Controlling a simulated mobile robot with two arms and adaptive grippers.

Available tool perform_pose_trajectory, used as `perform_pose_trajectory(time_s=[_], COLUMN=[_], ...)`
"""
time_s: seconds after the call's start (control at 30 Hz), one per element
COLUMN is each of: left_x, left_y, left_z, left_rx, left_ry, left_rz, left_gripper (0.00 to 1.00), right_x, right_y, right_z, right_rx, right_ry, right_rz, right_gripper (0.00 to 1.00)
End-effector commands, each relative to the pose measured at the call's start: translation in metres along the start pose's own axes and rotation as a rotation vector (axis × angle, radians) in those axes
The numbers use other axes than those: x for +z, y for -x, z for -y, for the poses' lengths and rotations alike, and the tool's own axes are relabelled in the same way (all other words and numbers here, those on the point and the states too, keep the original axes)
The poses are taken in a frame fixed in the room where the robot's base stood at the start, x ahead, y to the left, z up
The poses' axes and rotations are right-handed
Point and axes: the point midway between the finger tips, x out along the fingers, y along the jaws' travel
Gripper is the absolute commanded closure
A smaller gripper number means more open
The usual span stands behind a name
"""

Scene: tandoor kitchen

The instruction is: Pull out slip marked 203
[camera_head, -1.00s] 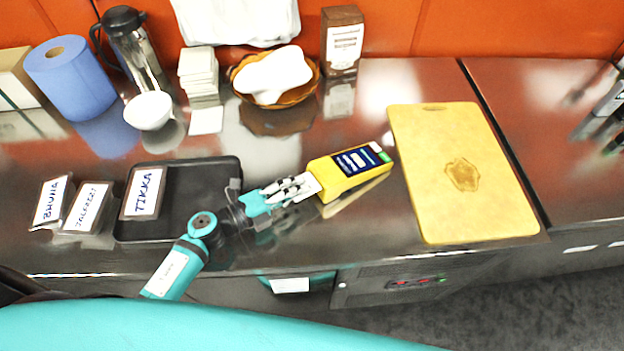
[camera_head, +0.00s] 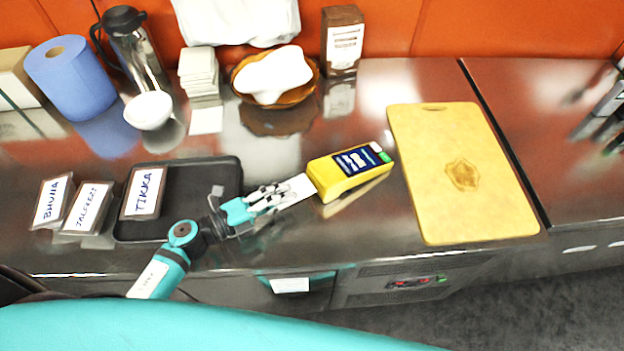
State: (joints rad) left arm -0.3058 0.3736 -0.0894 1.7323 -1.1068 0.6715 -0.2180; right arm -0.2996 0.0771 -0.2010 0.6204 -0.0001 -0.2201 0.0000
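A yellow handheld printer (camera_head: 346,172) with a dark blue panel and a small green patch lies tilted on the steel counter. A white slip (camera_head: 299,188) sticks out at its left end; any number on it is too small to read. My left gripper (camera_head: 283,196) comes in from the lower left, its fingers around the slip's left end, apart from the printer. It appears shut on the slip. The slip's right end still meets the printer. My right gripper is not in view.
A black tray (camera_head: 208,205) lies just left of the gripper, with a TIKKA card holder (camera_head: 144,192) on its left side. JALFREZI (camera_head: 87,208) and BHUNA (camera_head: 52,202) holders stand further left. A yellow board (camera_head: 455,140) lies right of the printer. A basket (camera_head: 303,94) stands behind.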

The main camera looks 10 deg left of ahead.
Motion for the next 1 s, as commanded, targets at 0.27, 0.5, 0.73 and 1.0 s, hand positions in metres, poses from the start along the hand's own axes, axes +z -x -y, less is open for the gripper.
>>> perform_pose_trajectory(time_s=[0.27, 0.5, 0.73, 1.0], left_x=[0.0, 0.0, 0.0, 0.0], left_y=[0.004, 0.004, 0.01, 0.019], left_z=[0.0, 0.001, 0.016, 0.036], left_rx=[0.001, 0.0, 0.0, 0.001], left_ry=[-0.001, -0.001, 0.0, -0.001], left_rz=[-0.001, 0.0, 0.0, 0.0], left_gripper=[1.0, 1.0, 1.0, 1.0], right_x=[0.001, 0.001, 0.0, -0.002], right_y=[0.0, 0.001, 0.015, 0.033], right_z=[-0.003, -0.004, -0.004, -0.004], right_rx=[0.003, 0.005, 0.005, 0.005], right_ry=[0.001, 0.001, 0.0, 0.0], right_rz=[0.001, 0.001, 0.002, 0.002], right_gripper=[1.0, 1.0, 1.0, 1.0])
